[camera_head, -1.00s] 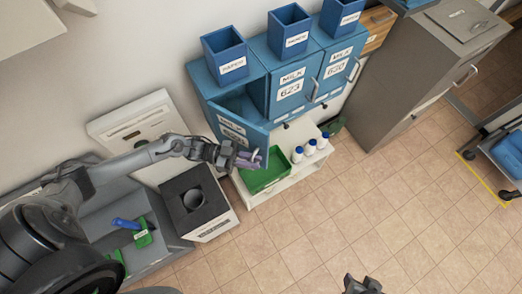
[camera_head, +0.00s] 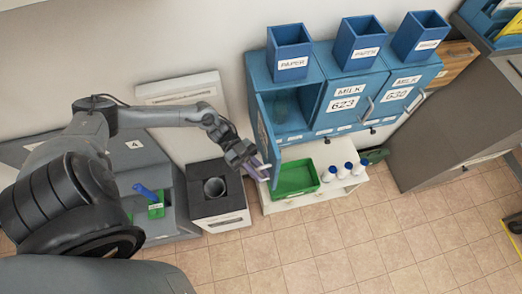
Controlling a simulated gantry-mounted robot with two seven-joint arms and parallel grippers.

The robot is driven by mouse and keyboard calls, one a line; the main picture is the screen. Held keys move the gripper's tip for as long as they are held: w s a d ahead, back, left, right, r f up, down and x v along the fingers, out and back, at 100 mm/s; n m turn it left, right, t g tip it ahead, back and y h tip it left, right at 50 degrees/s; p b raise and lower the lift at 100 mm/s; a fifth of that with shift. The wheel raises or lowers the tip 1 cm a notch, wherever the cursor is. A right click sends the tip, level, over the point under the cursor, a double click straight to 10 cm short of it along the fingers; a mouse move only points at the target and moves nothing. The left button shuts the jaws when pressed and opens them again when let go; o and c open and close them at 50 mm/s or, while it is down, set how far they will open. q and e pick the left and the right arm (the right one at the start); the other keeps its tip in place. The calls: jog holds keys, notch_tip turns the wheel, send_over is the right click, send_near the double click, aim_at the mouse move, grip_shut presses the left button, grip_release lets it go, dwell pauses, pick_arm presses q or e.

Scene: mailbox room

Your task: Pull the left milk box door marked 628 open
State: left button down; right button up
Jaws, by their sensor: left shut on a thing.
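The row of blue milk boxes stands against the wall. The left milk box door (camera_head: 265,128) is swung wide open and seen nearly edge-on, so its number cannot be read. The inside of the left box (camera_head: 290,108) shows, with a pale clear object in it that I cannot make out. My left gripper (camera_head: 260,171) is at the lower outer part of this door, shut on what appears to be its handle. The middle door 623 (camera_head: 346,100) and the right door 630 (camera_head: 402,93) are shut. My right gripper is not in view.
Blue paper bins (camera_head: 290,50) stand on top of the boxes. Below, a green tray (camera_head: 297,180) and several white bottles with blue caps (camera_head: 328,173) sit on a white shelf (camera_head: 270,208). A dark bin (camera_head: 215,188) stands left. Tiled floor (camera_head: 350,240) in front is free.

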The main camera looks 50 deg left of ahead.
pick_arm(q)
jog(key=c, duration=1.3)
grip_release()
jog(key=shift+c, duration=0.2)
jog(key=a+b, duration=0.2)
jog(key=a, duration=0.5)
jog(key=shift+s+a, duration=0.3)
jog(key=shift+s, duration=0.05)
